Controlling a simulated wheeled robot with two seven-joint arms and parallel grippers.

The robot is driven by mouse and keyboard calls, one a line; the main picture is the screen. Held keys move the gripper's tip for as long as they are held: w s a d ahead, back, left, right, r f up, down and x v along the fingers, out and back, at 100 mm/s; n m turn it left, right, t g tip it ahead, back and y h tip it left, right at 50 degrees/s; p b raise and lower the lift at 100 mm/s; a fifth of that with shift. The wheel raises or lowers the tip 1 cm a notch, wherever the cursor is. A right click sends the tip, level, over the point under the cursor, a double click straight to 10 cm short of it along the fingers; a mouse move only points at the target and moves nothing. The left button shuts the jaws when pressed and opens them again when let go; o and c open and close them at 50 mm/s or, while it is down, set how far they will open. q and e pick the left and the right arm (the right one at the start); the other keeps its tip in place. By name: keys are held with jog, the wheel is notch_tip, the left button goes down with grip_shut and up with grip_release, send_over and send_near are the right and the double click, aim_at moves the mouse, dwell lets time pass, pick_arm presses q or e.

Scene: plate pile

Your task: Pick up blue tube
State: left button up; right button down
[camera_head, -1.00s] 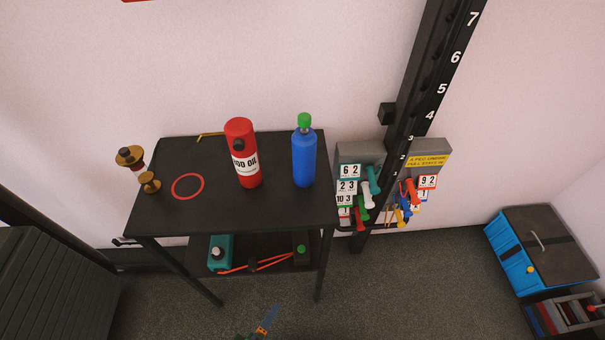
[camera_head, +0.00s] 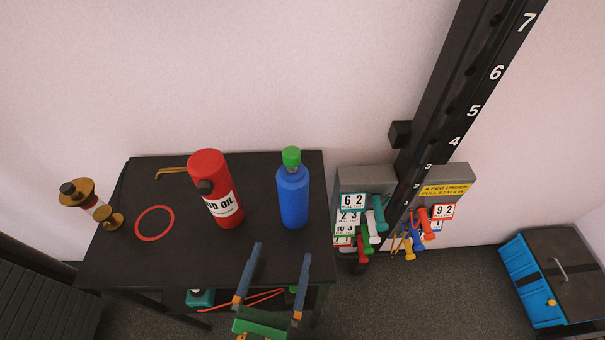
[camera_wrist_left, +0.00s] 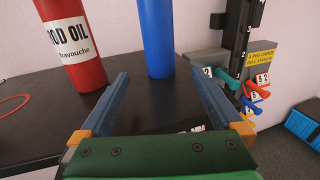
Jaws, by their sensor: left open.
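The blue tube is a blue bottle (camera_head: 293,199) with a green cap, upright on the right part of the black table (camera_head: 190,262). My left gripper (camera_head: 281,250) is open and empty, at the table's front edge, in front of the bottle and apart from it. In the left wrist view the lower part of the blue bottle (camera_wrist_left: 156,38) stands beyond and between the two fingers (camera_wrist_left: 160,85); its top is cut off. My right gripper is not in view.
A red oil can (camera_head: 216,190) stands left of the bottle. Grey racks with coloured handles (camera_head: 367,180) and a black post (camera_head: 455,110) stand to the right. The table's front middle is clear.

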aim_at(291, 220)
pick_arm(q)
jog(key=x, duration=0.1)
jog(key=p+x, duration=0.1)
jog(key=x, duration=0.1)
jog(key=r+x, duration=0.1)
jog(key=x, duration=0.1)
jog(key=shift+w+p, duration=0.2)
jog(key=shift+p, duration=0.2)
jog(key=x, duration=0.6)
jog(key=shift+w+d+f+p, duration=0.15)
jog(key=shift+w+f+p, duration=0.1)
jog(key=shift+p, duration=0.1)
jog(key=shift+s, duration=0.15)
jog(key=c, duration=0.4)
grip_shut()
